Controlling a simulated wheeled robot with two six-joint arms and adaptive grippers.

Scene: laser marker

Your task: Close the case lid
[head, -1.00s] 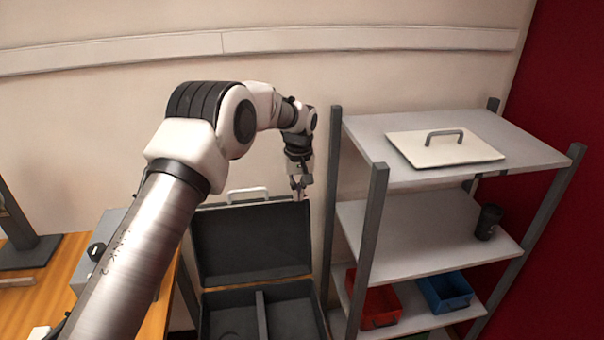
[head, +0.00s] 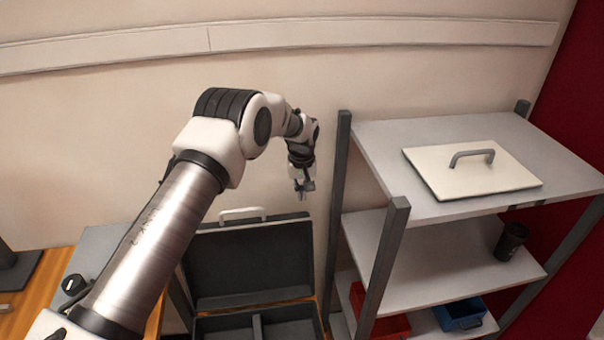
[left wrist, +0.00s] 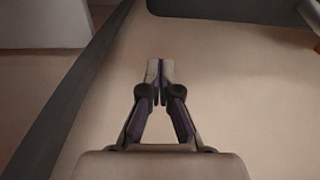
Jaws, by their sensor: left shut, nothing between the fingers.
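The dark case stands open in the head view, its lid (head: 250,262) raised upright and facing me. A white handle (head: 243,214) shows at the lid's top edge. The case's lower half (head: 225,325) has a divider and is cut off by the bottom of the picture. My left gripper (head: 304,194) is shut and empty, pointing down, above the lid's top right corner and apart from it. In the left wrist view its fingertips (left wrist: 160,64) are together with nothing between them. A dark slab at the top of that view may be part of the lid. My right gripper is not in view.
A grey shelf rack (head: 372,265) stands close to the right of the case. It carries a white panel with a handle (head: 470,168), a black cup (head: 510,242), a red bin (head: 385,322) and a blue bin (head: 460,314). A wooden table (head: 35,285) is at left.

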